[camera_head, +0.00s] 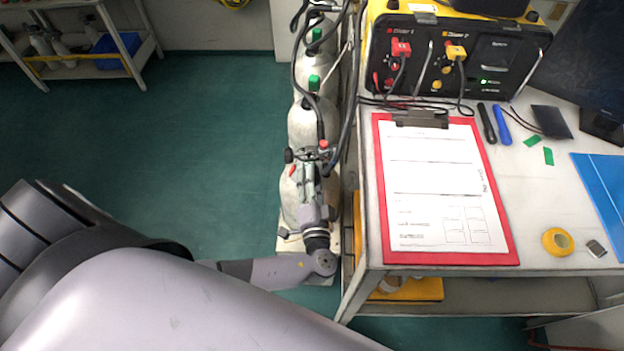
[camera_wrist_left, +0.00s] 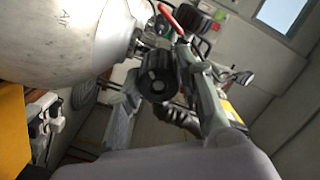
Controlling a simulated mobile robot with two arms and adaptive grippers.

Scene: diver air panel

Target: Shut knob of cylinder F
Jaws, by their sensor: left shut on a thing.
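A row of pale gas cylinders stands left of the table in the head view. The nearest cylinder (camera_head: 290,198) carries a valve with hoses. No letter on it is readable, so I cannot tell from a label that it is F. My left gripper (camera_head: 310,176) is at the top of this cylinder, its wrist on the near side. In the left wrist view the cylinder (camera_wrist_left: 60,38) fills the upper left, and a ribbed black knob (camera_wrist_left: 157,78) sits between my two grey-green fingers. The gripper is shut on this knob. My right gripper is not in view.
Two farther cylinders (camera_head: 301,122) with green tops stand behind. Black hoses (camera_head: 347,100) run close beside my gripper. The table with a red clipboard (camera_head: 375,150) and a diver air panel (camera_head: 455,62) borders the row on the right. The green floor on the left is free.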

